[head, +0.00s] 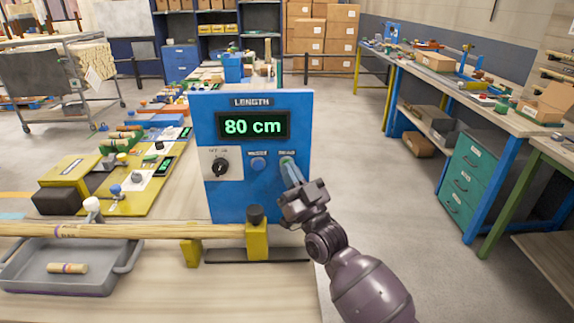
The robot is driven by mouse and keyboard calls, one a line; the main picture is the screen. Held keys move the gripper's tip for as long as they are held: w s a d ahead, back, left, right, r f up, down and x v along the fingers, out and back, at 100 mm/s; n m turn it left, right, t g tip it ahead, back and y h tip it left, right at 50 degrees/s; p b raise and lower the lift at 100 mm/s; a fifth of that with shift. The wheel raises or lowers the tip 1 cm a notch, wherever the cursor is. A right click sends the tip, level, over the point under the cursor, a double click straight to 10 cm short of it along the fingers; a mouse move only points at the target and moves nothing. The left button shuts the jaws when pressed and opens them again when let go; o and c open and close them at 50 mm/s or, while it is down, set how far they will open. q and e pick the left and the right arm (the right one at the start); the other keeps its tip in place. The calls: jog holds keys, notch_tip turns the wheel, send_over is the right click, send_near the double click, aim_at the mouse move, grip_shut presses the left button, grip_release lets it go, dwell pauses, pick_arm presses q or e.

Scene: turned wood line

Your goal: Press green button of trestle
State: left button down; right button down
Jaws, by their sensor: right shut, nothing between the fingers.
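A blue panel (232,190) headed "LENGTH" stands upright on the bench. Its display (253,126) reads "80 cm" in green. Below the display are a black knob (220,167) on a pale plate and a blue button (258,164). A green button (286,160) shows at the panel's right side, partly hidden by my right gripper (290,166). The right gripper is shut and empty, with its tips at the green button; I cannot tell whether they touch it. My left gripper is not in view.
A wooden rod (130,230) lies across yellow supports in front of the panel. A grey tray (75,279) holds a short wood piece (68,268). A workbench (470,84) stands at the right, with free floor between.

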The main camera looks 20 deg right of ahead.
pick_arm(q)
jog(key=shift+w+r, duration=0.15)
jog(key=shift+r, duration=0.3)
pick_arm(e)
jog(key=shift+s+a, duration=0.2)
jog(key=shift+s, duration=0.4)
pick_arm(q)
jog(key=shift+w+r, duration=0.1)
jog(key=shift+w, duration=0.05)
